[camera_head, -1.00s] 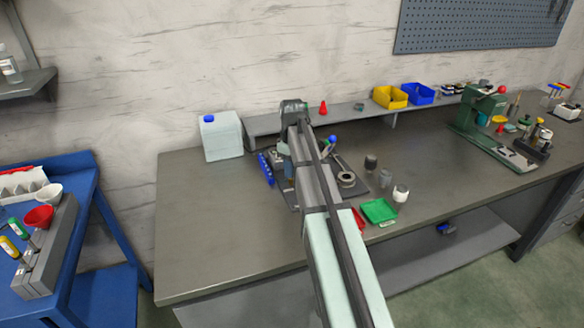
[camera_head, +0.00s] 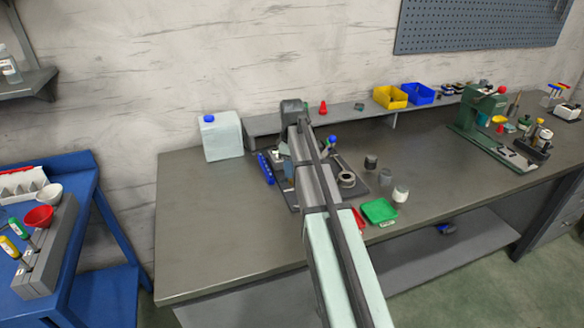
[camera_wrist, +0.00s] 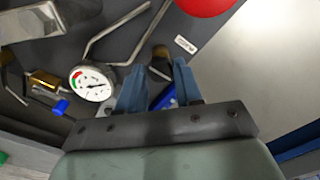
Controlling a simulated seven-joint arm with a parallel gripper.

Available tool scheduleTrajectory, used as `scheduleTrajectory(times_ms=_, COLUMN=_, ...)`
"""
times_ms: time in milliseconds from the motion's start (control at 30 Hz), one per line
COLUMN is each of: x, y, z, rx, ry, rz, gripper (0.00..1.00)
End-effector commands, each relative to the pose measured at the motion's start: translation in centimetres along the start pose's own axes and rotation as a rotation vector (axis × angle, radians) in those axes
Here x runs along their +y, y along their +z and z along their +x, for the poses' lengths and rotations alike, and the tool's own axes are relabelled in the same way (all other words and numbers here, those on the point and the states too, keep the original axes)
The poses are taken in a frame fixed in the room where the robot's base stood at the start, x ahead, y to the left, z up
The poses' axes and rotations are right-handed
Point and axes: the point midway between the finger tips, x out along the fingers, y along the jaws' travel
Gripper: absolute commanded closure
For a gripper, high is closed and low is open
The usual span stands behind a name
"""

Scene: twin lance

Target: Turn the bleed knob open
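In the wrist view, my gripper (camera_wrist: 159,68) has its two blue-grey fingers apart. A small blue knob (camera_wrist: 61,107) sits on a brass fitting (camera_wrist: 42,79) to the left. A white dial gauge (camera_wrist: 91,83) lies between that fitting and my gripper. I cannot tell which part is the bleed knob. In the head view my arm hides the gripper and most of the rig.
Bent metal tubes (camera_wrist: 116,31) run near the gauge. A red round thing (camera_wrist: 205,4) is at the top edge of the wrist view. On the workbench (camera_head: 220,235) stand a white jug (camera_head: 222,138), a blue rack (camera_head: 265,168) and a green tray (camera_head: 379,210). The bench's front left is clear.

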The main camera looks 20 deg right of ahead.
Motion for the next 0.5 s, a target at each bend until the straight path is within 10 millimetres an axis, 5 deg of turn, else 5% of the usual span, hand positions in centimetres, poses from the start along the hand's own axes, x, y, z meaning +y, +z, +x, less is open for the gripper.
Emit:
scheduleTrajectory(times_ms=200, x=-0.02, y=0.02, z=0.01, rx=-0.001, ry=-0.001, rz=0.001, gripper=0.44)
scheduleTrajectory(times_ms=500, x=-0.02, y=0.04, z=-0.14, rx=-0.002, ry=-0.001, rz=0.001, gripper=0.43)
